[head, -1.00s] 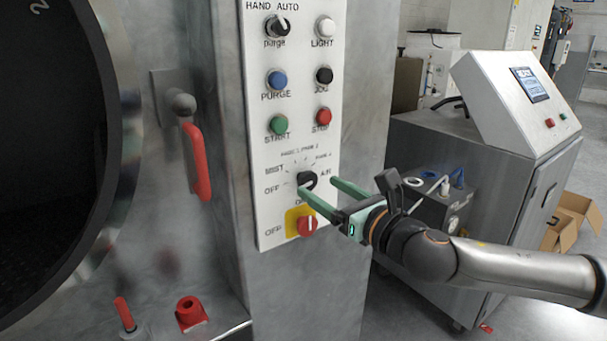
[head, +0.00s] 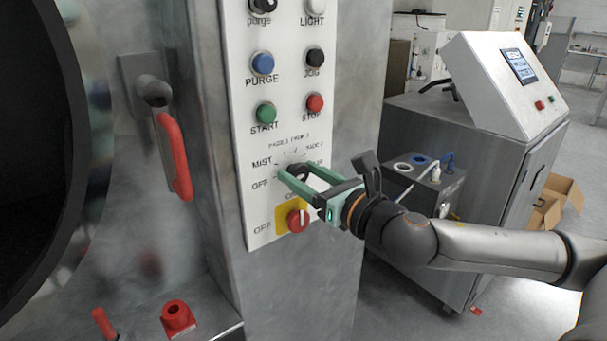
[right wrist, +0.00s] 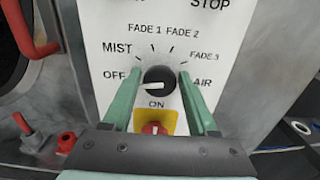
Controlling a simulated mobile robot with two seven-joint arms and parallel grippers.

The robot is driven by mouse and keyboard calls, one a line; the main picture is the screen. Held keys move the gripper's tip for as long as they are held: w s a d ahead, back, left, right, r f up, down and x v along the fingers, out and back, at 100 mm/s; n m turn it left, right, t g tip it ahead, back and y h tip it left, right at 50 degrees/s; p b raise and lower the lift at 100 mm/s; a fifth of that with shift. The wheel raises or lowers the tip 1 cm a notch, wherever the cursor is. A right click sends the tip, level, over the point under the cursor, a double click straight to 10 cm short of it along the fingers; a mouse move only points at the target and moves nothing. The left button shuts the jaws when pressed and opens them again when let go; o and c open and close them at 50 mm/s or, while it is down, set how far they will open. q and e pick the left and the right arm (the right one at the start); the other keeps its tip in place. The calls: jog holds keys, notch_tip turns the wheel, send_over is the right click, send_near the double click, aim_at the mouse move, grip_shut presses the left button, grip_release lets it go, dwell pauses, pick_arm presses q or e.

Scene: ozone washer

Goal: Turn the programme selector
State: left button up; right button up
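The programme selector (head: 299,170) is a round black knob on the white control panel (head: 262,215). In the right wrist view the knob (right wrist: 158,79) has a white pointer line aimed left, towards OFF. Labels OFF, MIST, FADE 1, FADE 2, FADE 3 and AIR surround it. My right gripper (head: 297,173) is at the panel, its green fingers on either side of the knob. In the right wrist view the gripper (right wrist: 159,80) is open, with white panel showing between each finger and the knob. My left gripper is not in view.
A red ON/OFF switch (head: 298,220) on a yellow plate sits just below the selector. Green START (head: 265,113) and red STOP (head: 314,103) buttons are above. A red door handle (head: 174,157) is to the left. A grey cabinet (head: 450,135) stands at right.

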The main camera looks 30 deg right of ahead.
grip_shut()
